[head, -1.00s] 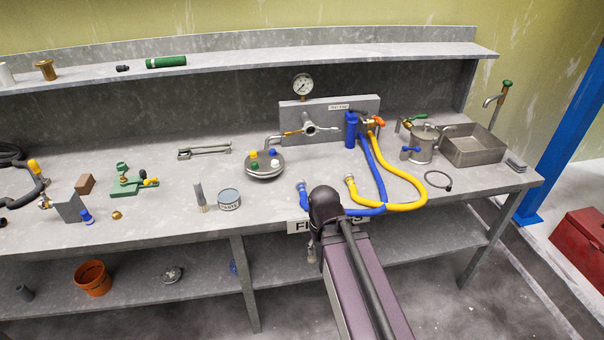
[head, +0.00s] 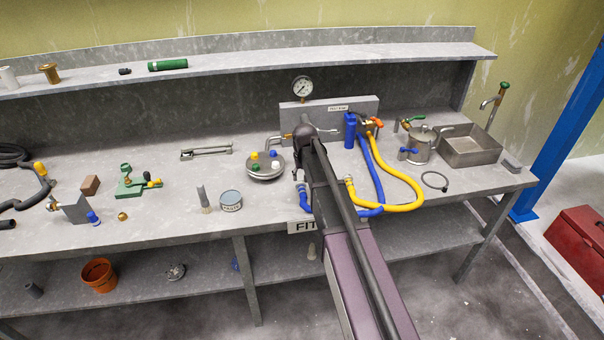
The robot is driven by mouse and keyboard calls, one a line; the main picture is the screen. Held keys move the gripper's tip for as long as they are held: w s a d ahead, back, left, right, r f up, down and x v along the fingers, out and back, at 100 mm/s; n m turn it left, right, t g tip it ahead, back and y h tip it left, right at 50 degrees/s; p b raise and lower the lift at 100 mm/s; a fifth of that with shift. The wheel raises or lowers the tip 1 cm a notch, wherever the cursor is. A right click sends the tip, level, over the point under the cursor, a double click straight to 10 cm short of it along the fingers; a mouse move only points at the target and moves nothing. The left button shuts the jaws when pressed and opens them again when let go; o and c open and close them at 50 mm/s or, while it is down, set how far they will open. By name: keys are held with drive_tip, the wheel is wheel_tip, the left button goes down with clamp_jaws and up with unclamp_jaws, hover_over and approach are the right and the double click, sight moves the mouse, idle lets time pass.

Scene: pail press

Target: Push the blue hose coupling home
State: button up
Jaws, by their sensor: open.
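The blue hose (head: 368,168) runs from the fittings at the back of the bench, down to the front edge and left behind my arm. Its blue coupling end (head: 304,199) lies left of my arm, pointing up and back. I cannot tell whether it is joined to anything. My gripper (head: 298,178) is mostly hidden by my dark wrist; a small part shows just above the blue end, apart from it in the picture. It is open, and I see nothing held in it.
A yellow hose (head: 410,190) with a brass end (head: 348,181) curves right of my arm. A round steel lid (head: 266,174) with coloured caps stands to the left. A small tin (head: 231,200), a steel pot (head: 420,147) and a sink (head: 468,148) stand on the bench.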

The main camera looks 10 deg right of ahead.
sight(302, 189)
drive_tip(key=shift+f, duration=0.15)
idle(0.3)
drive_tip(key=f+b, duration=0.2)
drive_tip(key=w+f+b, duration=0.1)
drive_tip(key=f+b, duration=0.4)
drive_tip(key=b, duration=0.1)
drive_tip(key=shift+w+f, duration=0.15)
drive_tip(key=shift+f, duration=0.25)
drive_tip(key=shift+r, duration=0.2)
drive_tip(key=c, duration=0.4)
clamp_jaws()
drive_tip(key=shift+r+p, duration=2.5)
drive_tip(key=shift+p, duration=0.1)
